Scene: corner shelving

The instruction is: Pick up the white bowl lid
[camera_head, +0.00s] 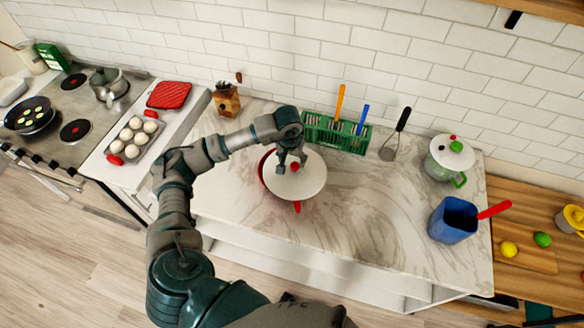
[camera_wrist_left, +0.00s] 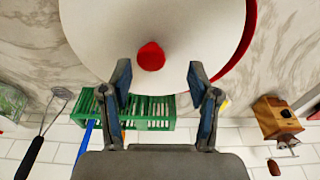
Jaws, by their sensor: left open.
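The white bowl lid (camera_head: 302,183) is a round white disc with a red knob (camera_head: 295,167). It sits on a bowl whose red rim and side (camera_head: 262,172) show at its left edge, on the marble counter. My left gripper (camera_head: 291,168) is over the lid, close to the red knob. In the left wrist view the lid (camera_wrist_left: 200,30) fills the top middle, with the red knob (camera_wrist_left: 151,57) ahead of and between the open fingers (camera_wrist_left: 158,75). Nothing is between the fingertips. I cannot tell whether the fingers touch the lid. My right gripper is not in view.
A green rack (camera_head: 335,134) with utensils stands right behind the lid, and a wooden grinder (camera_head: 227,100) is at the back left. The counter's front right (camera_head: 370,225) is clear.

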